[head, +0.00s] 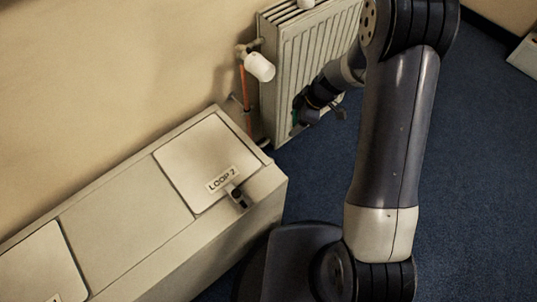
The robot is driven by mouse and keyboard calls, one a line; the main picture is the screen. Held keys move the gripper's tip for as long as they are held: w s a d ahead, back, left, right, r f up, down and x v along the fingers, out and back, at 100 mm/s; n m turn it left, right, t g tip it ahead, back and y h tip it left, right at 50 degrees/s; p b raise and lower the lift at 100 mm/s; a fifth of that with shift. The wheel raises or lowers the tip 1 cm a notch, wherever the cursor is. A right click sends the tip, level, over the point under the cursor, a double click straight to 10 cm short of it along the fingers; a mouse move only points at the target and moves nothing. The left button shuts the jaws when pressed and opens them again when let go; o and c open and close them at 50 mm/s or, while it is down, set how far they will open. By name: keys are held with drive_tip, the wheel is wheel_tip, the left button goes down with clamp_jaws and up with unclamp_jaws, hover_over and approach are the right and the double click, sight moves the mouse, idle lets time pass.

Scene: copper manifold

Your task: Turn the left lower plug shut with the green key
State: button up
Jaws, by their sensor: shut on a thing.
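The white radiator (285,75) stands by the wall. My gripper (303,114) is low in front of the radiator's face, partly hidden by its own dark parts. A small strip of the green key (295,118) shows at the gripper's left side, against the radiator; my gripper is shut on it. The rest of the key is hidden. I cannot make out the left lower plug, nor whether the key touches it.
A copper-coloured pipe (245,95) runs down left of the radiator from a white valve head (260,66). A long beige casing (130,225) with a hatch marked LOOP 2 (208,165) lies along the wall.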

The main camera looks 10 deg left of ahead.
drive_tip(key=shift+s+a+f+n+g+h+b, duration=0.45)
drive_tip(key=shift+a+f+n+b, duration=1.2)
drive_tip(key=shift+f, duration=1.45)
drive_tip(key=shift+s+a+f+n+g+h+b, duration=0.1)
drive_tip(key=shift+s+a+f+n+g+b, duration=0.35)
drive_tip(key=shift+a+f+n+b, duration=1.8)
drive_tip(key=shift+s+a+f+n+g+h+b, duration=0.2)
drive_tip(key=shift+f+n+g+b, duration=0.95)
drive_tip(key=shift+f, duration=2.8)
drive_tip(key=shift+f+m+t+b, duration=0.15)
drive_tip(key=shift+m+t+b, duration=0.2)
drive_tip(key=shift+b, duration=0.8)
drive_tip(key=shift+f+b, duration=0.85)
drive_tip(key=shift+f, duration=0.05)
drive_tip(key=shift+d+f+m+t+y+b, duration=0.1)
drive_tip(key=shift+m+t+y+b, duration=0.25)
drive_tip(key=shift+m+b, duration=0.6)
drive_tip(key=shift+m, duration=0.35)
